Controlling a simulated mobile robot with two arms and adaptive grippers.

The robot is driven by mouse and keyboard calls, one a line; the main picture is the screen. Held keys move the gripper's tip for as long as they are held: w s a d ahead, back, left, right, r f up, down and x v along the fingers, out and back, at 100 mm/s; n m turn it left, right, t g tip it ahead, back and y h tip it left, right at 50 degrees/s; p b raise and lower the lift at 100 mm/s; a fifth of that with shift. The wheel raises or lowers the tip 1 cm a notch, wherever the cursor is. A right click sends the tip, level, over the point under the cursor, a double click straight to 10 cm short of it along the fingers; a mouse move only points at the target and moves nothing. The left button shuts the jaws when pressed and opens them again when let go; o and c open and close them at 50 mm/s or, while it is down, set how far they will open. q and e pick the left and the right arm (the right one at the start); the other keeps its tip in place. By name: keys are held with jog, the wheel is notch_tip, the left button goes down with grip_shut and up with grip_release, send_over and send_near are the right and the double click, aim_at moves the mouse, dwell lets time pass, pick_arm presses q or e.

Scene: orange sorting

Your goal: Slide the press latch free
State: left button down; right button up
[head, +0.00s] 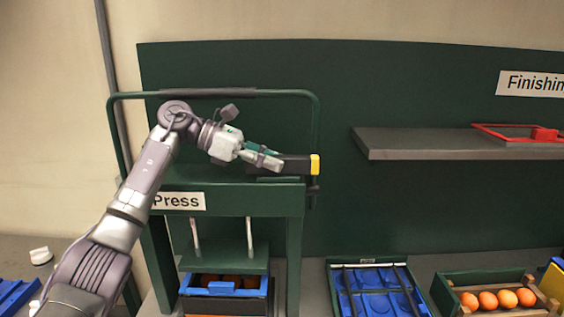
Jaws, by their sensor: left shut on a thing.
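The green press (258,199) stands left of centre with a label reading "Press". The press latch (296,164) is a dark bar with a yellow end at the top right of the press. My left gripper (266,160) reaches in from the left above the press top and is shut on the near end of the latch. The fingers hide part of the bar. The yellow end sticks out to the right, by the press frame's right upright. My right gripper is not in view.
A blue crate (222,290) with oranges sits under the press plate. A blue tray (372,291) and a wooden crate of oranges (530,310) stand to the right. A grey shelf (440,143) holding a red frame (500,135) juts from the green back panel.

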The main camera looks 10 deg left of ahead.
pick_arm(q)
jog(key=a, duration=0.3)
jog(key=shift+s+a, duration=0.15)
jog(key=shift+s, duration=0.1)
